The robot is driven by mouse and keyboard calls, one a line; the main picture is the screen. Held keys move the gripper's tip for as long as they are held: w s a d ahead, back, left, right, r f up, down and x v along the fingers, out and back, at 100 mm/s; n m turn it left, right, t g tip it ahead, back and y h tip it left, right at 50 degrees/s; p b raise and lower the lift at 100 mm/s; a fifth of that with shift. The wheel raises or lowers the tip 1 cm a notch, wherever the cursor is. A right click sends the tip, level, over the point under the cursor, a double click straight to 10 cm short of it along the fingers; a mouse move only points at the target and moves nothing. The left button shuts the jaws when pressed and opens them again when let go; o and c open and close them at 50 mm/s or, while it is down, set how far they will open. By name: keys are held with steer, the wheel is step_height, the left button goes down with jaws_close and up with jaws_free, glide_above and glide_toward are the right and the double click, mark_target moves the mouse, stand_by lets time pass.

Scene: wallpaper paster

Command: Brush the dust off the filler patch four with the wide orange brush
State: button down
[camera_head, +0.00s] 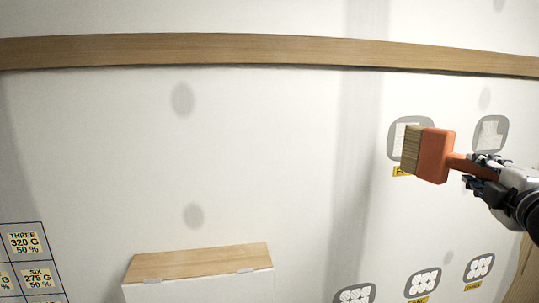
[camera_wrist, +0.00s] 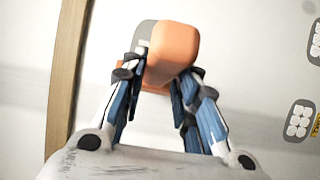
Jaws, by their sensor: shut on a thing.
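The wide orange brush (camera_head: 436,155) is in my gripper (camera_head: 484,170), which is shut on its handle. Its bristles point left in the head view and overlap a grey-rimmed filler patch (camera_head: 396,134) on the wall. A yellow label (camera_head: 402,171) under that patch is partly covered, so I cannot read its number. I cannot tell whether the bristles touch the patch. In the wrist view, the orange brush (camera_wrist: 172,55) sits between the fingers and hides most of a grey patch rim (camera_wrist: 144,33) behind it.
Another grey-rimmed patch (camera_head: 490,134) is to the right, behind my gripper. Several patches with white discs (camera_head: 423,282) are lower on the wall. A wooden rail (camera_head: 250,48) crosses above. A white box with a wooden top (camera_head: 198,263) is below. A label chart (camera_head: 28,262) is at lower left.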

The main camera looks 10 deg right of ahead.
mark_target(465, 167)
steer(key=w+b, duration=0.1)
steer(key=w, duration=0.3)
steer(key=shift+w+a+f, duration=0.1)
steer(key=shift+a, duration=0.05)
steer(key=shift+w, duration=0.7)
steer(key=shift+w+a, duration=0.2)
steer(key=shift+w, duration=1.05)
stand_by(2.2)
steer(key=shift+d, duration=0.1)
stand_by(0.5)
steer(key=d, duration=1.1)
steer(key=shift+w, duration=0.4)
steer(key=shift+d+r, duration=0.1)
steer(key=shift+r, duration=0.1)
steer(key=d, duration=0.4)
steer(key=shift+w+f, duration=0.1)
steer(key=shift+w, duration=0.1)
steer(key=shift+a, duration=0.1)
